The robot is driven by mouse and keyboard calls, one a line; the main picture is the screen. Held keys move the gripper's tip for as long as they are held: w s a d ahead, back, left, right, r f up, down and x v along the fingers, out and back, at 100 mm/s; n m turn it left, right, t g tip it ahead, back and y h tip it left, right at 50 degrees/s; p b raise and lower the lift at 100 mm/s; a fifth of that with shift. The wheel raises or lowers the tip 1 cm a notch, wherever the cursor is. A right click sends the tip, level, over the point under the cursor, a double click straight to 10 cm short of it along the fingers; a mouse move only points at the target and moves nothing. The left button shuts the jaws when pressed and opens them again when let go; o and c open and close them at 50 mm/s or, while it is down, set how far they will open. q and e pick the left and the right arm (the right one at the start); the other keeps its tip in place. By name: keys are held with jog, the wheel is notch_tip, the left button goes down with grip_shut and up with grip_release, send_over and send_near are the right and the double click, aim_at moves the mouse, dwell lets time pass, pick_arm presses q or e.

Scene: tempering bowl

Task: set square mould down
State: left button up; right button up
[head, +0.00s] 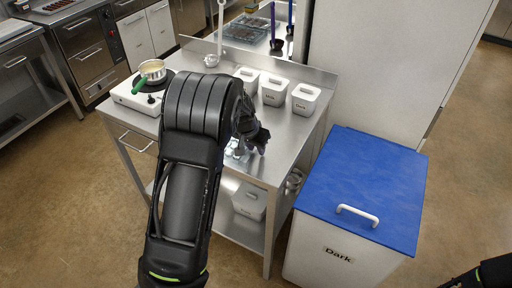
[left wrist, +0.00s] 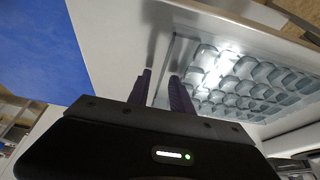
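The square mould is a clear grey tray with rows of cavities; it fills the upper right of the left wrist view (left wrist: 262,82), its near side edge beside my fingers. In the head view it is mostly hidden behind my arm, with a small part (head: 236,152) showing at the worktop's front. My left gripper (head: 254,140) is low over the worktop there. Its two purple fingers (left wrist: 163,88) stand apart at the mould's edge, with a visible gap. Contact with the mould is unclear. My right gripper is out of view; only a dark part of my right arm shows.
The steel worktop (head: 312,128) carries several white lidded tubs (head: 305,98) at the back and a hot plate (head: 140,97) with a pan (head: 152,70) at left. A blue-lidded bin (head: 368,180) marked Dark stands to the right. A tall white cabinet is behind it.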

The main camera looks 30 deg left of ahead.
pick_arm(q)
jog(key=shift+s+r, duration=0.1)
jog(key=shift+r, duration=0.3)
jog(key=v, duration=1.1)
jog(key=shift+s, duration=0.2)
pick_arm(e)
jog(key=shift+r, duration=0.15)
